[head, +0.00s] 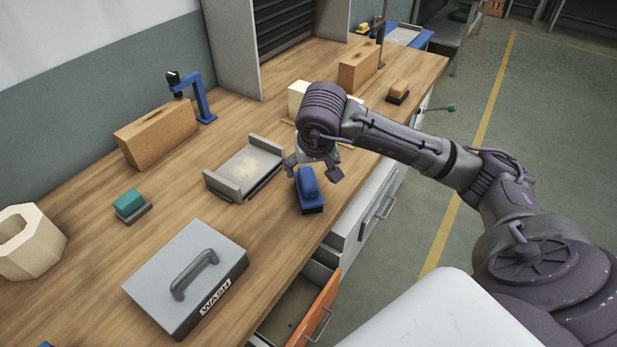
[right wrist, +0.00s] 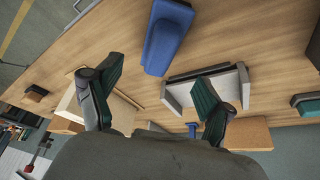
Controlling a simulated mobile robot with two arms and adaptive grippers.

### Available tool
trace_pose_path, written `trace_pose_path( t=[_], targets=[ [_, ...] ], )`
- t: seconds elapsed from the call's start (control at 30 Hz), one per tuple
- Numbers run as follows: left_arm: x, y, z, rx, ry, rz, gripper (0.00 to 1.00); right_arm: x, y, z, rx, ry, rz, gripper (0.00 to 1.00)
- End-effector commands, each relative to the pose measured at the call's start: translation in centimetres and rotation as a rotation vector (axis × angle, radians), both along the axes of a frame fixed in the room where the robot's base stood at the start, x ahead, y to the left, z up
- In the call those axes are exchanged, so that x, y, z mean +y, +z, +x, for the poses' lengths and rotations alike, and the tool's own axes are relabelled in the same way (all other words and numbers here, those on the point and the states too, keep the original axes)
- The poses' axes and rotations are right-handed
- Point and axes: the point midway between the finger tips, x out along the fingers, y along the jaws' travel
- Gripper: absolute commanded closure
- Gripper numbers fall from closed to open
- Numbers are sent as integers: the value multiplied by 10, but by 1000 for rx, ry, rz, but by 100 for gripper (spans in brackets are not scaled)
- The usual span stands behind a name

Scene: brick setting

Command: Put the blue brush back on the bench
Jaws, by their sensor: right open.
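The blue brush (head: 308,188) has a rounded blue handle block on a dark base. In the head view it rests on the wooden bench (head: 105,215), close to the front edge. My right gripper (head: 313,171) is open and empty, with its fingers spread just above and behind the brush. In the right wrist view, the brush (right wrist: 166,38) lies beyond the gap between the two open fingertips (right wrist: 158,74), apart from both. My left gripper is not in view.
A grey tray (head: 233,188) stands left of the brush. A grey lidded box labelled WASH (head: 160,262) and a teal brush (head: 130,202) are nearer left. An orange-fronted drawer (head: 318,312) is open below the front edge. A wooden block (head: 358,68) stands farther back.

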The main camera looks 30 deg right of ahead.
Motion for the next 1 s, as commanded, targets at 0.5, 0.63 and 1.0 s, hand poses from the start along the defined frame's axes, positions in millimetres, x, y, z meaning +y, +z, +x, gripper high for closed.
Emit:
trace_pose_path(
  t=[0.5,0.63,1.0],
  targets=[
    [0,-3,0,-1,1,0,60,5,30,-12,0,0,-1,19],
    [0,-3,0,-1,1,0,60,5,30,-12,0,0,-1,19],
    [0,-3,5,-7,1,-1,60,5,29,-12,1,1,-1,19]
  ],
)
